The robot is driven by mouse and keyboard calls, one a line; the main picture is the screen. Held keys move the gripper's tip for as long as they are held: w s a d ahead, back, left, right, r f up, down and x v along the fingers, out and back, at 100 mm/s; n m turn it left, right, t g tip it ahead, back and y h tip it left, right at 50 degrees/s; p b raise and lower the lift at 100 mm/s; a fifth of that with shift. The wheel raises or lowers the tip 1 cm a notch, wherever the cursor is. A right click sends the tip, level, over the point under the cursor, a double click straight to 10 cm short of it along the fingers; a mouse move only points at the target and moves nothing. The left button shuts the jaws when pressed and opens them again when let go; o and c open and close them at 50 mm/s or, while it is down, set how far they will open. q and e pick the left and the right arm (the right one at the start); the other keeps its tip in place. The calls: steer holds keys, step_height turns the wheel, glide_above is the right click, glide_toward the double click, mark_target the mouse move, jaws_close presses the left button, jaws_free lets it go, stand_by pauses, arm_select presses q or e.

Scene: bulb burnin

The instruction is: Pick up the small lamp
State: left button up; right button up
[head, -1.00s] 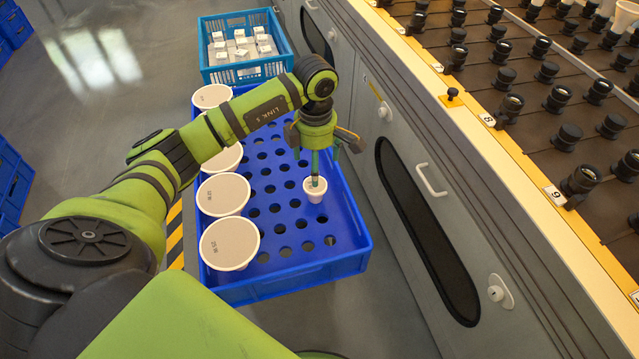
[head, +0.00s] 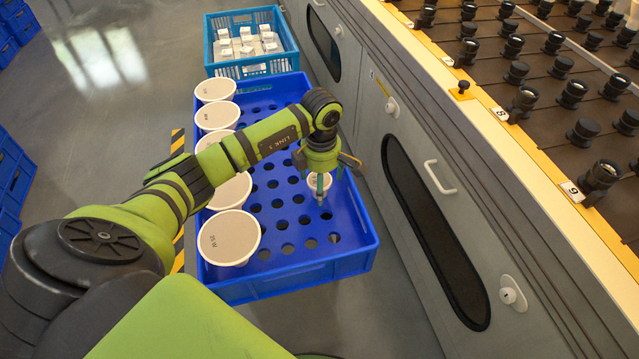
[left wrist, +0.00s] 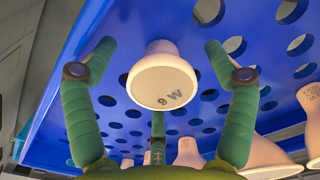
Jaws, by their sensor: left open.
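The small lamp (head: 314,180) is white, with a flat round face, and stands in the blue perforated crate (head: 305,268). In the left wrist view its face (left wrist: 163,88) reads 9 W, and its narrower neck points toward the holes. My left gripper (head: 320,186) points down over the lamp, and one finger passes in front of it. In the left wrist view my green fingers (left wrist: 160,60) are spread on either side of the lamp, with clear gaps between. A third finger shows below it. My right gripper is out of view.
Several larger white lamps (head: 229,238) line the crate's left side. A lighter blue basket (head: 250,66) with small white boxes stands behind. To the right are a grey cabinet (head: 465,235) and a rack of black sockets (head: 583,132). Empty holes surround the small lamp.

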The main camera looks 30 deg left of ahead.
arm_select(q)
steer(key=shift+c, duration=0.4)
steer(key=c, duration=1.2)
steer(key=shift+r, duration=0.1)
